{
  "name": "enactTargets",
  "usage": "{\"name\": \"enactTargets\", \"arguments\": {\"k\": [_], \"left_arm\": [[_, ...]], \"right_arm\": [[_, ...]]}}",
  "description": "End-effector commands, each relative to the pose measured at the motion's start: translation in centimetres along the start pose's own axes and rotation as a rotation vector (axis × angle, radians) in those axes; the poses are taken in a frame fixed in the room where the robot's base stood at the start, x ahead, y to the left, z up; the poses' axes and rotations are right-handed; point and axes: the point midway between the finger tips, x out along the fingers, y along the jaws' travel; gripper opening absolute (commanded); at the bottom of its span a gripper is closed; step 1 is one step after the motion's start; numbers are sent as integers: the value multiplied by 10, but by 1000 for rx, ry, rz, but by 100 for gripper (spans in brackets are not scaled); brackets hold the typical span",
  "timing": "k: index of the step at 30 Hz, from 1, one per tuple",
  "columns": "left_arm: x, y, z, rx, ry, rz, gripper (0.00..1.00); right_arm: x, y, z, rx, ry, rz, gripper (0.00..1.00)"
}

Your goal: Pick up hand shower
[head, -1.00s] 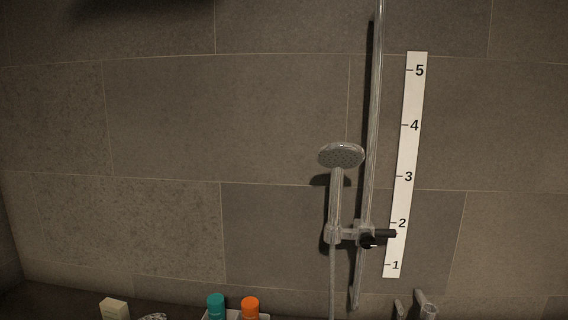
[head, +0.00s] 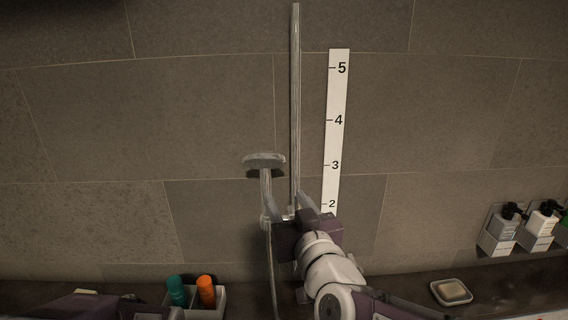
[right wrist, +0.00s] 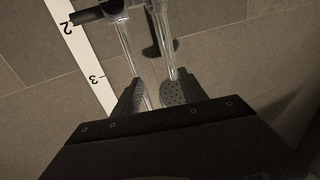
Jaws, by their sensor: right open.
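The hand shower (head: 264,161) sits upright in its holder beside the vertical rail (head: 295,110), its round head at the top and its hose hanging below. My right gripper (head: 302,203) is open in front of the rail, just right of the shower handle and below its head. In the right wrist view, picture turned over, the open right gripper (right wrist: 157,92) shows a finger on each side. The rail runs down toward the gap, and the shower's dotted head (right wrist: 172,92) overlaps the right finger. Contact cannot be told. My left gripper's fingers are not visible.
A white scale strip (head: 336,130) is on the wall right of the rail. Below on the counter stand a teal bottle (head: 177,291) and an orange bottle (head: 206,291) in a white caddy. A soap dish (head: 439,291) and wall dispensers (head: 503,226) are at the right.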

Motion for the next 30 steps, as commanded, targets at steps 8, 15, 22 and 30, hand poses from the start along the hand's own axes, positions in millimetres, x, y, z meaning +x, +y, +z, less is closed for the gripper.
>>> {"name": "enactTargets", "arguments": {"k": [8, 15, 22, 30], "left_arm": [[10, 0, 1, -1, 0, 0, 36], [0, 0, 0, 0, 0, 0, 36], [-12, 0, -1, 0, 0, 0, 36], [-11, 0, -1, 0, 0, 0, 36]], "right_arm": [[37, 0, 3, -1, -4, 0, 50], [57, 0, 3, -3, -9, 0, 50], [89, 0, 6, -1, -6, 0, 50], [90, -1, 8, -1, -5, -1, 36]]}}
